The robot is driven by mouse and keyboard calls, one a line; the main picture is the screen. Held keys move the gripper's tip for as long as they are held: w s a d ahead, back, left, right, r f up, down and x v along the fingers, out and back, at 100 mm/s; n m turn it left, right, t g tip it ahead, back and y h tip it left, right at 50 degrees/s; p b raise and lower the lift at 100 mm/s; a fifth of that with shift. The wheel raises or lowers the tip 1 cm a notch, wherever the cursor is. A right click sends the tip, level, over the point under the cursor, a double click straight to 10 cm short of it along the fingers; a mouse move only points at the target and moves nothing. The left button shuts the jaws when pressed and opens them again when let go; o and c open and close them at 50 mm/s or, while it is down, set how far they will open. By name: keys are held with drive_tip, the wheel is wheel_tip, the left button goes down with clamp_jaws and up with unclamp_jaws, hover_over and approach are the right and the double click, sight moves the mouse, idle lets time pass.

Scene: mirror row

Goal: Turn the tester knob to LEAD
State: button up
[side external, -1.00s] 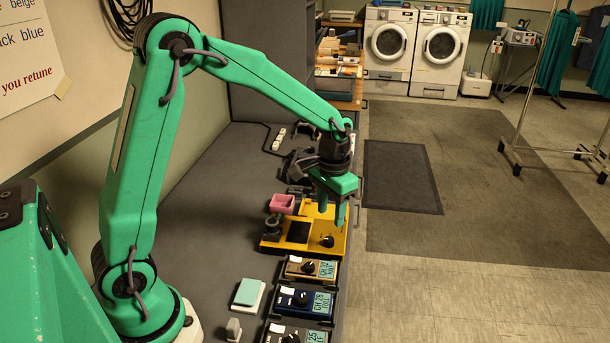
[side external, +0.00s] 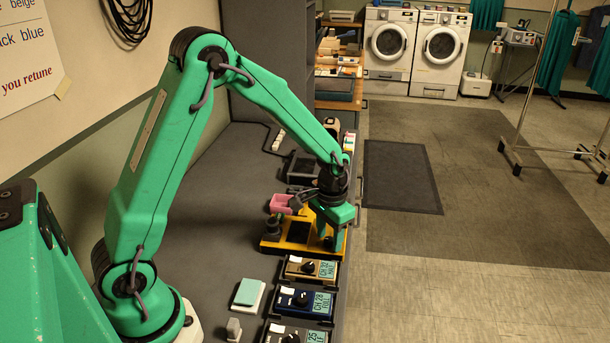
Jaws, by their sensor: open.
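The yellow tester (side external: 274,248) sits on the grey bench, with a dark panel (side external: 299,232) on its top face and a pink cup-like part (side external: 280,203) at its left. My gripper (side external: 327,242) points down at the right side of the tester, its green fingers low around the place of the black knob. The fingers hide the knob almost wholly, so its setting and any contact cannot be told. The LEAD mark cannot be read in this view. The gripper is open.
The bench's left part is clear.

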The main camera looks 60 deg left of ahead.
drive_tip(key=shift+f, duration=0.1)
clamp_jaws()
drive_tip(key=shift+m, duration=0.4)
drive_tip(key=m, duration=1.2)
drive_tip(key=shift+m, duration=0.3)
drive_tip(key=m, duration=0.4)
drive_tip(key=shift+m, duration=0.3)
